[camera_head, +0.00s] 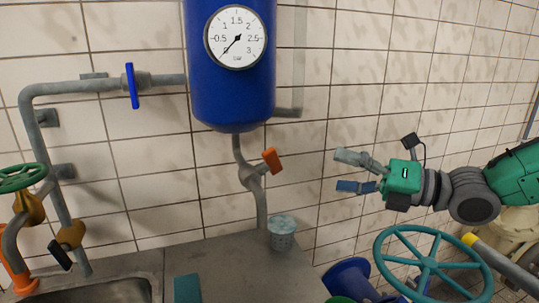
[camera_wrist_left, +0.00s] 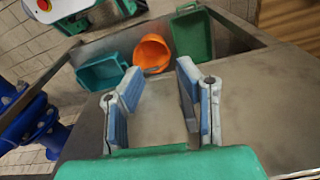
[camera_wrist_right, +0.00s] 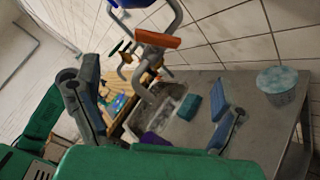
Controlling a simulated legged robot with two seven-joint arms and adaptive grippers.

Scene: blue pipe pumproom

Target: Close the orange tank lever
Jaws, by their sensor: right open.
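The orange tank lever (camera_head: 272,160) sits on the grey pipe (camera_head: 243,150) below the blue tank (camera_head: 232,100), tilted slightly from upright in the head view. It also shows near the top of the right wrist view (camera_wrist_right: 158,39). My right gripper (camera_head: 347,171) is open and empty, to the right of the lever with a clear gap. Its two fingers are spread wide in the right wrist view (camera_wrist_right: 148,95). My left gripper (camera_wrist_left: 157,80) shows only in its own wrist view, with fingers apart and nothing between them, over a grey surface.
A round gauge (camera_head: 235,37) is on the tank. A teal handwheel (camera_head: 430,262) is under my right arm. Another pipe with a blue lever (camera_head: 131,86) is at left.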

